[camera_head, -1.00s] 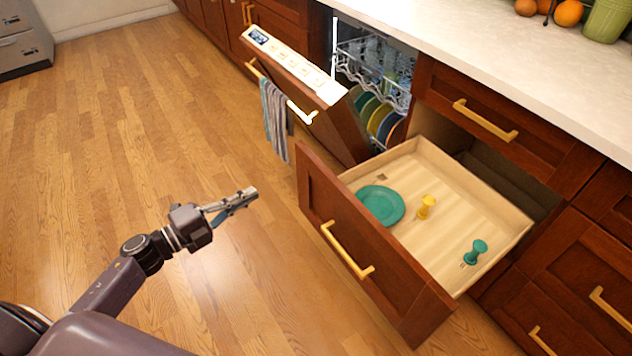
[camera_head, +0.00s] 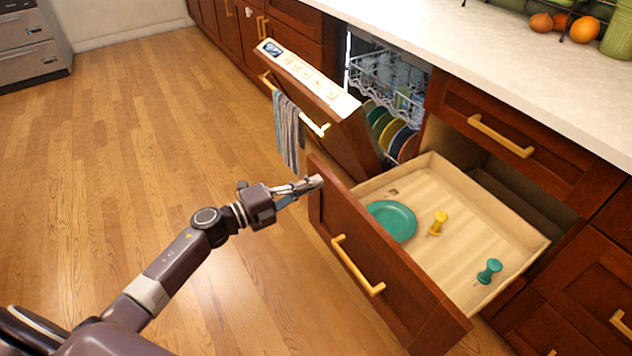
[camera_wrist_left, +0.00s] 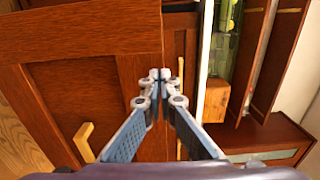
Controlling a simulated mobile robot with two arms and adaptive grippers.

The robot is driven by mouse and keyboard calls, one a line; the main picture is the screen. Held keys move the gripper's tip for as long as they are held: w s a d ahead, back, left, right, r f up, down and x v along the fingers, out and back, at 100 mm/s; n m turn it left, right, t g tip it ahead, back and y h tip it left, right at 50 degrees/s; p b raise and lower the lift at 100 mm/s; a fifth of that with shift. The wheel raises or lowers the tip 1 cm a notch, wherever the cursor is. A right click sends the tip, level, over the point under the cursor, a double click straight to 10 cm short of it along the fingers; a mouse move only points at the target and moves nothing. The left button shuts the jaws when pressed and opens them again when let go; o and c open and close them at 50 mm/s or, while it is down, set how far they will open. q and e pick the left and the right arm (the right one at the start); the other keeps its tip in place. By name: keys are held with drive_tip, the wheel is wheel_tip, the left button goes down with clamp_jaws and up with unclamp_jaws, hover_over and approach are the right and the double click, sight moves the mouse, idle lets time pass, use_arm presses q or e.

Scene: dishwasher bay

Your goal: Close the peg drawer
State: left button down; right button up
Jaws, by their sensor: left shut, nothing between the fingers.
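The peg drawer (camera_head: 462,257) is pulled out of the cabinet. Its dark red wood front (camera_head: 330,218) carries a gold handle (camera_head: 357,265). Inside lie a green plate (camera_head: 391,221), a yellow peg (camera_head: 437,224) and a green peg (camera_head: 488,271). My left gripper (camera_head: 318,181) is shut and empty, its tips at the upper left end of the drawer front. I cannot tell whether they touch it. In the left wrist view the shut fingertips (camera_wrist_left: 159,75) lie over a wooden panel with a gold handle (camera_wrist_left: 85,140). My right gripper is not in view.
The dishwasher door (camera_head: 335,110) hangs partly open beside the drawer, with a striped towel (camera_head: 287,135) on its handle. Colored plates (camera_head: 390,130) stand in its rack. A closed drawer (camera_head: 510,130) sits above the open one. The wood floor (camera_head: 130,170) at left is clear.

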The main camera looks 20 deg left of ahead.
use_arm(q)
drive_tip(key=shift+w+d, duration=0.35)
drive_tip(key=shift+w, duration=0.15)
drive_tip(key=shift+w+d, duration=0.1)
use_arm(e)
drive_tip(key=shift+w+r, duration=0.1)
